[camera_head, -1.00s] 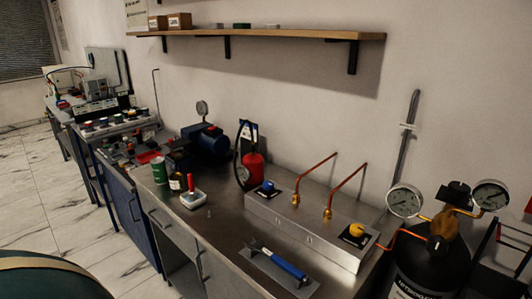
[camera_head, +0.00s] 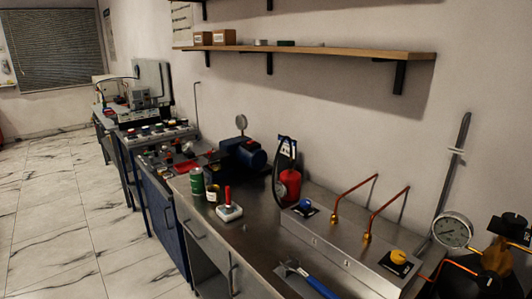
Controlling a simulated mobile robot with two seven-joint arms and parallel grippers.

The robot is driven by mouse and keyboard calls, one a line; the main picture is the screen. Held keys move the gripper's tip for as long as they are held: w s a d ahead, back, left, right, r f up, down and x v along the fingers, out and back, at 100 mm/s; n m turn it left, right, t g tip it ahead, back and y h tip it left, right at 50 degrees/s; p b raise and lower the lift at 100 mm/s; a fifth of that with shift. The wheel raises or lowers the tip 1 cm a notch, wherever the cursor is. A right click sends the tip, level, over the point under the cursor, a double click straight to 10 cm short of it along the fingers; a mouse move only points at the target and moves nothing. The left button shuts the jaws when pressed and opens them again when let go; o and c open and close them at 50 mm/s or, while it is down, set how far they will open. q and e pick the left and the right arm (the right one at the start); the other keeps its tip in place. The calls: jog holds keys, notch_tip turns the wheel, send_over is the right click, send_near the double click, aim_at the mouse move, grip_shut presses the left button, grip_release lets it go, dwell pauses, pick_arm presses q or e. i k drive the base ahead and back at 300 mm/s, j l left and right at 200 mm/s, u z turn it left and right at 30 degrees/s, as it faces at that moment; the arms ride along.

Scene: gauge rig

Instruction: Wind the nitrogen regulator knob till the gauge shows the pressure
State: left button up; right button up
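The black nitrogen cylinder (camera_head: 458,282) stands at the lower right, partly cut off by the frame edge. On top of it is the brass regulator (camera_head: 497,257) with a black knob-like part (camera_head: 510,227) above it. A round white-faced gauge (camera_head: 452,230) sits at the regulator's left; its reading is too small to tell. A second gauge is outside the frame now. Neither of my grippers shows in this view.
A steel bench holds a metal manifold box (camera_head: 335,245) with a blue knob (camera_head: 306,204), a yellow knob (camera_head: 398,257) and copper pipes. A blue-handled tool (camera_head: 308,279) lies in front. A red extinguisher-like bottle (camera_head: 290,186) stands behind. Tiled floor at left is clear.

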aim_at(489, 282)
jog(key=z, duration=1.4)
